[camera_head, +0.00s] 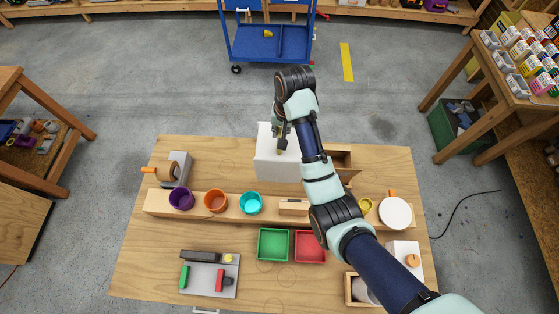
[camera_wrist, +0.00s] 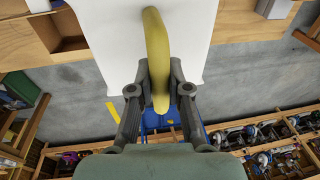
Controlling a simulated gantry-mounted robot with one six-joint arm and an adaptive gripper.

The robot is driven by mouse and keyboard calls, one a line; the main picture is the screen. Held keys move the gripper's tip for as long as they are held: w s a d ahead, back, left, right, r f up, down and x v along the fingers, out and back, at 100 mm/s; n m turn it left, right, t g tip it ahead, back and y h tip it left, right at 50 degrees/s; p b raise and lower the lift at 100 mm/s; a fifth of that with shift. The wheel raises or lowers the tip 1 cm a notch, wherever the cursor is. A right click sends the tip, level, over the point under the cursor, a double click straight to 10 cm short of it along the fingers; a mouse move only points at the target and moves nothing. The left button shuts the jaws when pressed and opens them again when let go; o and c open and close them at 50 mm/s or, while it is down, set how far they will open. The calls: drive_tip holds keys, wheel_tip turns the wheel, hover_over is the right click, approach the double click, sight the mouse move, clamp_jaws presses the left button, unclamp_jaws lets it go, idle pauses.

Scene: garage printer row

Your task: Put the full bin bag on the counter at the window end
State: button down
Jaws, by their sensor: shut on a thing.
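My gripper (camera_wrist: 159,92) is shut on a yellow curved, banana-like thing (camera_wrist: 155,45), seen between its two fingers in the wrist view. In the head view my gripper (camera_head: 281,138) is over the white box (camera_head: 268,168) at the far middle of the wooden table; only a small yellow bit shows below the fingers. The white surface also fills the wrist view's upper middle (camera_wrist: 110,35). I cannot tell whether the yellow thing touches it. I see no bin bag and no window.
The wooden table (camera_head: 140,245) holds purple (camera_head: 181,199), orange (camera_head: 215,201) and cyan (camera_head: 250,203) cups on a raised strip. Green (camera_head: 273,244) and red (camera_head: 310,247) trays lie nearer. A blue cart (camera_head: 268,45) stands beyond on open floor. My arm hides part of the table's right side.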

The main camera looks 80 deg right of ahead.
wheel_tip(320, 180, down, 16)
drive_tip(key=shift+f, duration=0.3)
drive_tip(key=c, duration=1.1)
unclamp_jaws()
drive_tip(key=r, duration=0.4)
drive_tip(key=s+r, duration=0.1)
drive_tip(key=r, duration=0.3)
drive_tip(key=s+r, duration=0.1)
drive_tip(key=r, duration=0.3)
drive_tip(key=shift+a+p, duration=0.35)
drive_tip(key=shift+w, duration=0.1)
